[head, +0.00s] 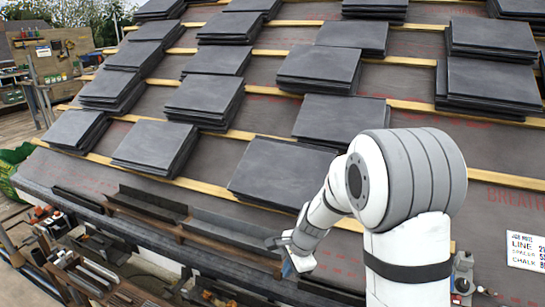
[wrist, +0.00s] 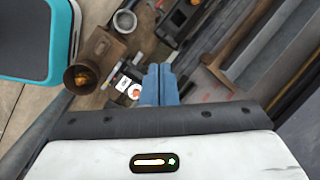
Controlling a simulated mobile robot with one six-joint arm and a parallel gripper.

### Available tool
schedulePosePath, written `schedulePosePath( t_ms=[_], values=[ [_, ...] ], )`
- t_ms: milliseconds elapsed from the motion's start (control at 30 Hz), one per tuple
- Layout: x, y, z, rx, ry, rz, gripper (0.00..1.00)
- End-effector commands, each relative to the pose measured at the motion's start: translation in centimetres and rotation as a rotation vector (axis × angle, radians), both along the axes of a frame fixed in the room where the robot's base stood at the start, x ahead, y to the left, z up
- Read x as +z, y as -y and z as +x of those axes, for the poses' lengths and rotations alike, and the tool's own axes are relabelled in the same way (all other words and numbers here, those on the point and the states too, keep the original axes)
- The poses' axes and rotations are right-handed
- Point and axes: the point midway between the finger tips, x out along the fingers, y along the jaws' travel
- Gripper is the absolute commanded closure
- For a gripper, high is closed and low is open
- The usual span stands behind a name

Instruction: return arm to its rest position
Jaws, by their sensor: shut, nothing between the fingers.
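My arm, white and grey, stands at the right of centre in the head view, bent with its wrist hanging down to the left. My gripper (head: 287,268) is at the lower middle of that view, in front of the roof's lower edge and small in the picture. In the wrist view my gripper (wrist: 159,72) shows two blue fingers pressed together, with nothing between them. The fingers are above a cluttered work area and hide part of it.
Stacks of dark slate tiles (head: 280,174) lie on the roof's wooden battens (head: 246,135). A trough (head: 150,202) runs along the eave. A tool-covered bench (wrist: 118,70) and a teal-edged box (wrist: 34,38) are below. A sign (head: 526,251) stands at the right.

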Motion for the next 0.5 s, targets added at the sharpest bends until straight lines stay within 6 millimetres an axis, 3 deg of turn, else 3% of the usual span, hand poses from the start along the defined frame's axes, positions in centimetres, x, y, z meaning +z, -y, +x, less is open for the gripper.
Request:
schedulePosePath(
  t_ms=[33,200,500],
  values=[
    [2.9,0.6,-1.1,0.069,0.031,-0.018,1.00],
    [9.1,2.7,-5.4,0.317,0.105,-0.093,1.00],
    [17.4,6.7,-14.1,0.737,0.201,-0.263,1.00]
  ],
)
